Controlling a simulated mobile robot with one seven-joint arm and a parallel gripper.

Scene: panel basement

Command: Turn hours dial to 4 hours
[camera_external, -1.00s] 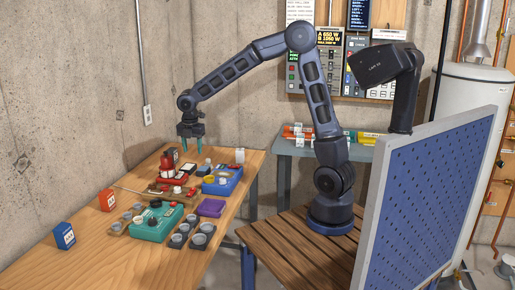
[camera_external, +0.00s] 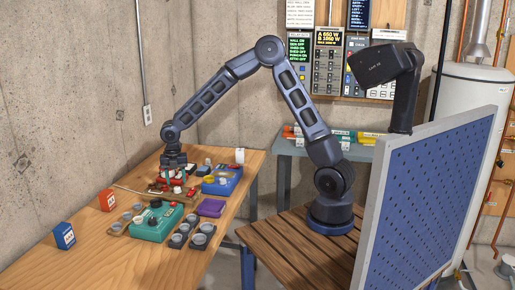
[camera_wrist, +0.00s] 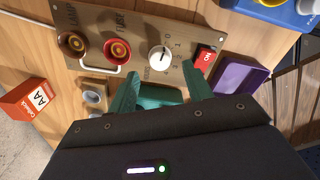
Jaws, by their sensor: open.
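The hours dial (camera_wrist: 159,58) is a white round knob on a brown panel (camera_wrist: 110,14), with small numbers around it. Its setting is too small to read surely. In the wrist view, my gripper (camera_wrist: 161,70) has its two teal fingers spread apart, one on each side just below the dial, with nothing held between them. In the external view, my gripper (camera_external: 173,174) points down over the brown panel (camera_external: 150,192) on the wooden table.
A purple tray (camera_wrist: 240,77), a teal box (camera_external: 152,228), a blue box (camera_external: 222,184) and an orange box (camera_wrist: 30,100) are nearby.

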